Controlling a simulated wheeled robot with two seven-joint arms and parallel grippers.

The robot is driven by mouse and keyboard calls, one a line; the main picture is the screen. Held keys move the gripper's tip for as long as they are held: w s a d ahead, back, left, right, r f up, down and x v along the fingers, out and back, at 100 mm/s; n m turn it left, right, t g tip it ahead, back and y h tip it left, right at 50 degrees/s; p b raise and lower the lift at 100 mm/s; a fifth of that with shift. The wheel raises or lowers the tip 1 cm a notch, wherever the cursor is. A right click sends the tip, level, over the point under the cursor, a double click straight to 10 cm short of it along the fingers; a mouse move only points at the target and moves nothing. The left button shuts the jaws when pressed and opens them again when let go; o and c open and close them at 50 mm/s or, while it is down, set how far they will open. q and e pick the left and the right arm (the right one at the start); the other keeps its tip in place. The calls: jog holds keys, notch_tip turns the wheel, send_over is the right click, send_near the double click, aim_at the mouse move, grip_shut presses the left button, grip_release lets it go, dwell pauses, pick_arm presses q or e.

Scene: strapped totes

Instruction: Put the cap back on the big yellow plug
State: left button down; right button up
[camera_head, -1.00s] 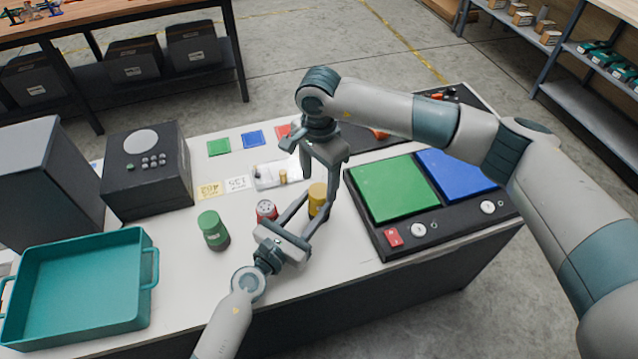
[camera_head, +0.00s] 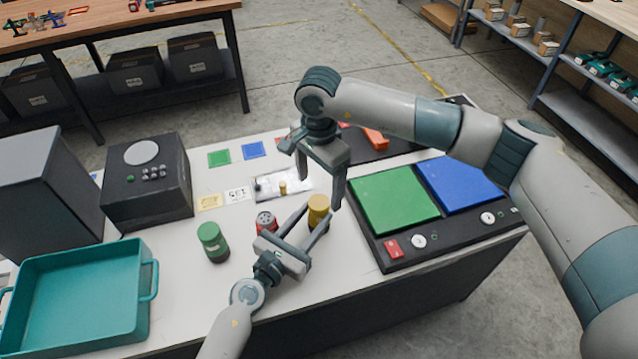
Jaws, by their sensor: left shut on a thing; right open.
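The big yellow plug (camera_head: 318,204) stands upright on the white table, right of the red plug (camera_head: 265,222). My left gripper (camera_head: 317,221) reaches in from the front and is shut on the yellow plug's body. My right gripper (camera_head: 320,192) is open and points down just above and behind the yellow plug, with nothing visible between its fingers. A small yellow piece (camera_head: 283,187) stands on a pale plate behind the red plug; I cannot tell whether it is the cap. The yellow plug's top is too small to read clearly.
A green plug (camera_head: 212,243) stands at the left. A teal tote (camera_head: 148,295) and a black box with buttons (camera_head: 147,190) are farther left. A black panel with a green pad (camera_head: 393,195) and a blue pad (camera_head: 457,183) lies at the right.

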notch_tip(320, 180, up, 12)
dwell(0.6)
jog(key=shift+f, duration=0.1)
pick_arm(q)
jog(key=c, duration=1)
grip_release()
jog(key=shift+a, duration=0.1)
